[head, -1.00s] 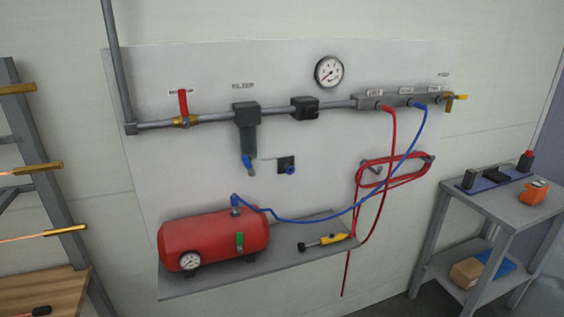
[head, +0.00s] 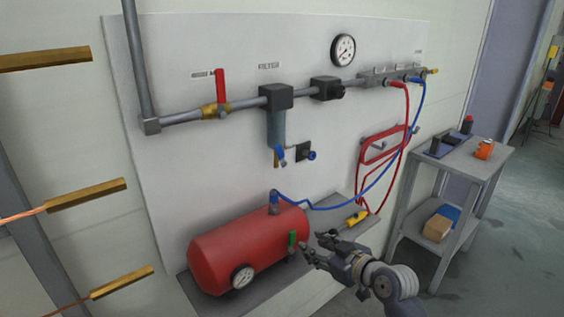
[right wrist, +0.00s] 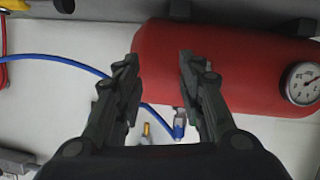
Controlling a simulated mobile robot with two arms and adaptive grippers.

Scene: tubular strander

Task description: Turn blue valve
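A small blue valve handle (head: 282,155) hangs at the bottom of the grey filter bowl (head: 276,128), beside a brass stub. A round blue knob (head: 312,155) sits on a dark square block just right of it. My right gripper (head: 314,247) is in front of the shelf, right of the red tank and below the blue valve, touching neither as far as I can see. A blue fitting (right wrist: 180,128) shows below the tank there. My left gripper is not in view.
A red-handled valve (head: 220,88) is upper left. A grey cart (head: 400,218) stands right.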

